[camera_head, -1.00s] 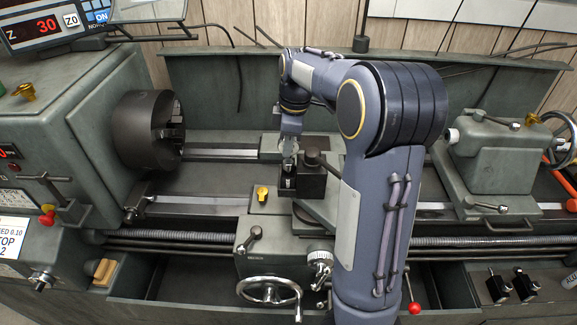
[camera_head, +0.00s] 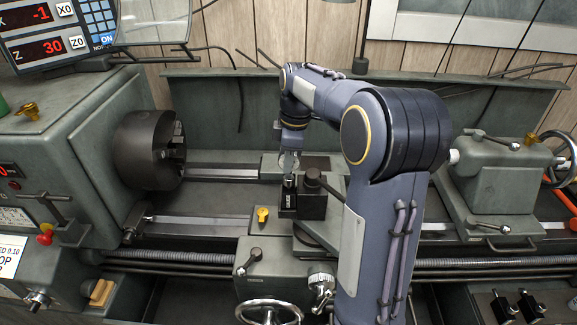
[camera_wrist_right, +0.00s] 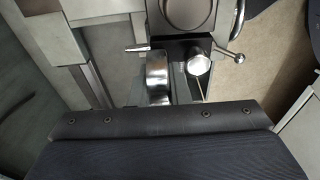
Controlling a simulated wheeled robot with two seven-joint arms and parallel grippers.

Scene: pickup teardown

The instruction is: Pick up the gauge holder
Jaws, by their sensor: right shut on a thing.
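The gauge holder (camera_head: 288,200) is a small dark block at the left face of the black tool post (camera_head: 314,207) on the lathe's cross slide. My right gripper (camera_head: 289,164) points down from above and is shut on the upper part of the holder. The holder appears upright and close against the post; whether they touch is unclear. In the right wrist view, a bright metal finger (camera_wrist_right: 158,78) stands beside a round silver part (camera_wrist_right: 199,65), which I cannot identify surely. The exact grip is hidden by the fingers. My left gripper is not in view.
The chuck (camera_head: 146,150) is to the left and the tailstock (camera_head: 500,175) to the right. A yellow knob (camera_head: 262,214) is in front at left. The bed between chuck and post is clear.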

